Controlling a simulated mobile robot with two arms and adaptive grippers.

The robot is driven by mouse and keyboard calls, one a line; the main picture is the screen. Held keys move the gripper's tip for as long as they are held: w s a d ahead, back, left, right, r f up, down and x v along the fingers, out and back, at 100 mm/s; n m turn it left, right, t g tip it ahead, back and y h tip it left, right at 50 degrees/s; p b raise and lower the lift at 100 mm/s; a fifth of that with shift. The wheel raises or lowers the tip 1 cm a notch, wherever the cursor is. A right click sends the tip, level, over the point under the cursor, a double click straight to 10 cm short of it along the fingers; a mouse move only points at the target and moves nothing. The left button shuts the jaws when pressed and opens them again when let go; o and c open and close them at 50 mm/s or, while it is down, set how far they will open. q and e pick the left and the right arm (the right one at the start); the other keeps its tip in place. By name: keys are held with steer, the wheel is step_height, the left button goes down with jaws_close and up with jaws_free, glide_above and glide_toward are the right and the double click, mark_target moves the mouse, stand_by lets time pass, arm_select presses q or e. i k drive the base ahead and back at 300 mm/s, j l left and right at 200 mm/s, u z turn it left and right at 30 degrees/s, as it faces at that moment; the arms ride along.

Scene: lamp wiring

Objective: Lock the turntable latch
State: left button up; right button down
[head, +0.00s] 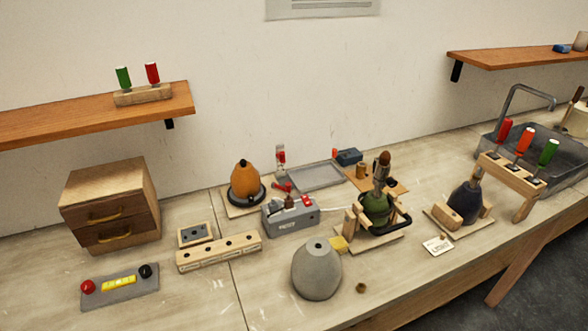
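An orange rounded body (244,181) stands upright on a black round base (263,196), which looks like a turntable, on a pale wooden board (229,209). A small red piece (282,187) sits at the right of this board; I cannot tell whether it is the latch or how it is set. A green rounded body (376,205) stands in a wooden holder with a black curved bar (403,222) on its right; what locks it is too small to tell. Neither of my grippers shows in the head view.
A grey box (291,219) with red parts stands at the centre, behind a grey cone-shaped shade (316,272). Drawers (110,207) stand left.

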mark_target(288, 189)
steer(key=u, duration=0.55)
steer(key=i+l+u, duration=0.1)
steer(key=l+u, duration=0.35)
steer(key=l, duration=0.45)
steer(key=l+u, duration=0.5)
steer(key=l, duration=0.85)
steer(key=k+l, duration=0.1)
steer(key=l, duration=0.3)
